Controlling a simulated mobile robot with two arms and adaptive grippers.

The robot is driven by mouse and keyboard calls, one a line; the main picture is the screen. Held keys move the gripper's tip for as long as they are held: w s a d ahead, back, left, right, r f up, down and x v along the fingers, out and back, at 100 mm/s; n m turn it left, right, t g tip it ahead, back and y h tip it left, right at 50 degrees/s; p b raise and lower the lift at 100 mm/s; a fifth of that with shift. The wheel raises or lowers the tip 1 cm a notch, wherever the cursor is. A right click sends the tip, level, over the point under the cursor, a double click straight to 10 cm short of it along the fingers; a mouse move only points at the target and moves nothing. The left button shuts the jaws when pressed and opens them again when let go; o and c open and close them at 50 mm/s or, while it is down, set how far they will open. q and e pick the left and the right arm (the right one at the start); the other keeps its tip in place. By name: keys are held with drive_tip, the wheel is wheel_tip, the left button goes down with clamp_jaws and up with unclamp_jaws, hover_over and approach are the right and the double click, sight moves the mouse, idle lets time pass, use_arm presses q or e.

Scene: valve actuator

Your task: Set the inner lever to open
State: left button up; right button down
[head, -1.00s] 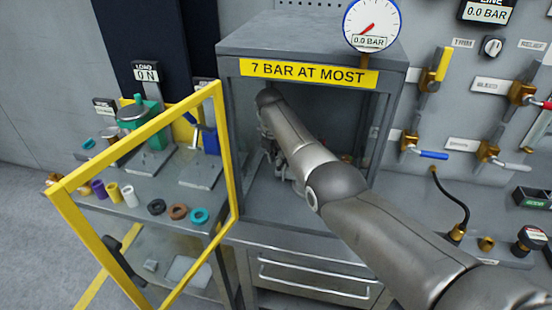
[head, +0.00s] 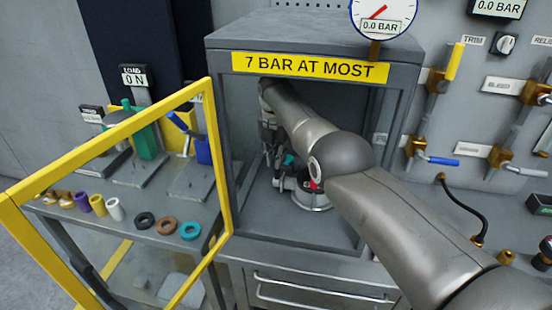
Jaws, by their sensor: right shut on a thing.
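My right arm reaches through the open front of the grey cabinet (head: 225,130). Its gripper (head: 274,172) points down inside, near the left wall, and is small and partly in shadow. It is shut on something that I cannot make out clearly. Right beside it, on the cabinet floor, stands a silver round fixture (head: 312,202) with a teal part (head: 290,160) and a red bit, partly behind my arm. I cannot tell for sure which part is the inner lever. My left gripper is not in view.
The yellow-framed clear door (head: 217,160) stands open at the left, in front of a bench with rings (head: 190,231) and sleeves. A gauge (head: 383,15) reads 0.0 bar above the yellow sign (head: 310,67). Wall valves, including a blue lever (head: 442,161), are at the right.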

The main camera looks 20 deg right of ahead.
idle(0.4)
drive_tip(key=c, duration=1.4)
unclamp_jaws()
drive_tip(key=shift+w+f, duration=0.1)
drive_tip(key=shift+w, duration=0.05)
drive_tip(key=shift+c, duration=0.2)
wheel_tip(320, 180, up, 2)
drive_tip(key=shift+r, duration=0.1)
drive_tip(key=r, duration=0.5)
drive_tip(key=shift+s+a+r, duration=0.2)
drive_tip(key=shift+s, duration=0.1)
drive_tip(key=shift+f, duration=0.1)
